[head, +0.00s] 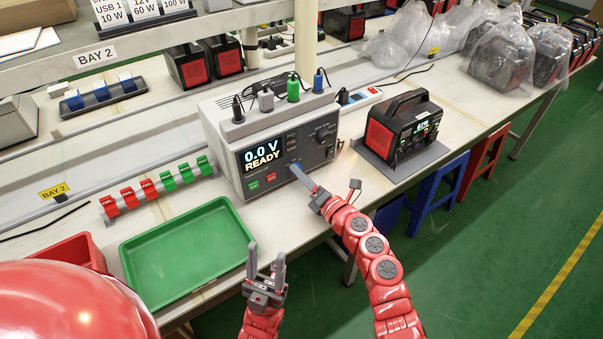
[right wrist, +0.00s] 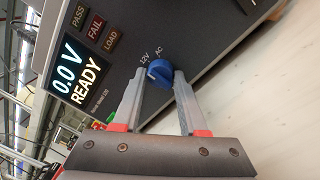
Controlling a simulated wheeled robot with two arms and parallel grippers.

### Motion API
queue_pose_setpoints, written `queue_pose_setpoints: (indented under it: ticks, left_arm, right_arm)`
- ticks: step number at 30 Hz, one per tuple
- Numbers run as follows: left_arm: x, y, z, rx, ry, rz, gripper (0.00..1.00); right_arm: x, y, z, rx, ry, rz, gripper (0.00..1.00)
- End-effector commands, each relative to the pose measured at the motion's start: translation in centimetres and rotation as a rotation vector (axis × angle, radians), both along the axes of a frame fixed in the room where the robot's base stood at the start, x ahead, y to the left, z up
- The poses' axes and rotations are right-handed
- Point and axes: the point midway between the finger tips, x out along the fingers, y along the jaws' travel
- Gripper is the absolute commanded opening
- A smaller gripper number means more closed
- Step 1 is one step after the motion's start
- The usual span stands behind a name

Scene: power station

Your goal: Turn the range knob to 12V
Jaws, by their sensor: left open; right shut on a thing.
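The tester (head: 222,135) is a grey box on the bench, and its screen reads 0.0 V READY. Its blue range knob (right wrist: 160,71) sits low on the front panel, with the labels 12V and AC beside it. My right gripper (right wrist: 159,82) is shut on the knob, one finger on either side. I cannot tell for sure which label the knob's pale mark points to. My left gripper (head: 266,270) is open and empty, in front of the bench beside the green tray.
The empty green tray (head: 190,288) lies left of my left gripper. A rack of red and green clips (head: 158,187) stands behind it. A black and red power unit (head: 378,137) sits on a grey pad right of the tester. Plugs (head: 293,88) stand on top of the tester.

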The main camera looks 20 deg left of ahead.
Motion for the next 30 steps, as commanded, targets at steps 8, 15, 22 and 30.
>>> queue_pose_setpoints:
  ticks: [8,15,22,30]
  left_arm:
    - [0.0,0.0,0.0,0.000,0.000,0.000,0.50]
    - [0.0,0.0,0.0,0.000,0.000,0.000,0.50]
    - [0.0,0.0,0.0,0.000,0.000,0.000,0.50]
    - [0.0,0.0,0.2,0.000,0.000,0.000,0.50]
  right_arm:
    - [0.1,-0.1,0.0,0.003,0.002,-0.003,0.00]
    - [0.1,-0.1,0.0,0.001,0.002,-0.002,0.67]
    - [0.0,0.0,0.0,0.001,0.002,-0.001,0.71]
    - [-0.7,-1.3,-0.3,-0.003,0.001,-0.004,0.71]
